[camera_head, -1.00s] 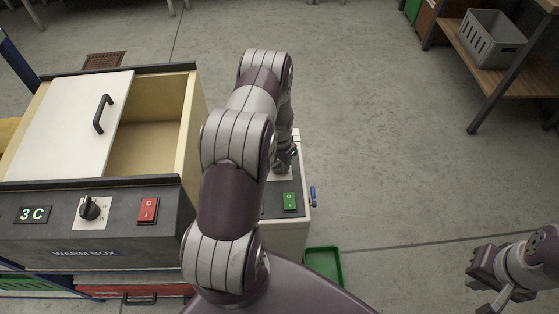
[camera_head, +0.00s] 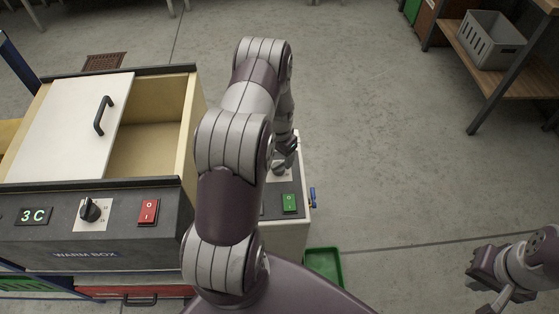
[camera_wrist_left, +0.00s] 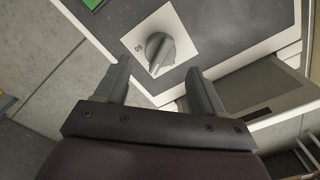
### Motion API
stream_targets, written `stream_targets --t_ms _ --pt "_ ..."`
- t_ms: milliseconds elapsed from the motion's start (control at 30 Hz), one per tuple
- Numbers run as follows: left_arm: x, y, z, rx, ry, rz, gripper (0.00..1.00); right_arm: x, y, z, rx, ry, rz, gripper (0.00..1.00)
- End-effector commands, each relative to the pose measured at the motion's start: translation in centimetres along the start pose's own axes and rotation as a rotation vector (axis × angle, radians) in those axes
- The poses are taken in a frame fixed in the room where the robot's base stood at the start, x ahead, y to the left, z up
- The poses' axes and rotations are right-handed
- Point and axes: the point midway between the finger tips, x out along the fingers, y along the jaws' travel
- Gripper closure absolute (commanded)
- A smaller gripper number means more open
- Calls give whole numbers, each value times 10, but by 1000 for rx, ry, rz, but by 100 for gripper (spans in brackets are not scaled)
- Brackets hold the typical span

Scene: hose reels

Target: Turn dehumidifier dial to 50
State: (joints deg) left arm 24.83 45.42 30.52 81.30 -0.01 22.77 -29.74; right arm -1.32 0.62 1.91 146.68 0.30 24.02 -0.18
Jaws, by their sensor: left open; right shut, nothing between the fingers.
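The dehumidifier dial (camera_wrist_left: 158,48) is a grey knob with a raised grip on a white square plate, with a small printed number beside it. The dial also shows in the head view (camera_head: 279,168), just below my left gripper (camera_head: 287,146). In the left wrist view my left gripper (camera_wrist_left: 158,70) is open and empty, its fingers pointing at the dial with a gap to it. The dehumidifier (camera_head: 300,212) is a pale box with a dark top panel and a green switch (camera_head: 289,203), partly hidden by my left arm. My right gripper (camera_head: 484,278) is shut and empty at the lower right.
The warm box (camera_head: 60,232) stands close on the left, with its own knob (camera_head: 89,210), red switch (camera_head: 148,210) and "3 C" display (camera_head: 34,216). A green tray (camera_head: 324,266) lies on the floor. Floor to the right is clear up to a shelf with a grey crate (camera_head: 491,40).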

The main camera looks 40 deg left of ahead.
Motion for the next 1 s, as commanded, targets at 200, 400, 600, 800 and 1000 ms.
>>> stream_targets --t_ms 200,400,600,800,1000 --pt "-59 0 -1 0 3 -2 31 -6 0 -1 0 0 0 100" --pt "-82 0 0 0 0 0 31 -6 0 -1 0 0 0 100" --pt "-84 0 0 0 0 0 31 -6 0 -1 0 0 0 100" --pt "-83 0 0 0 0 0 31 -6 0 -1 0 0 0 100" --pt "-83 0 0 -37 3 -1 31 -6 0 -1 0 0 0 100"
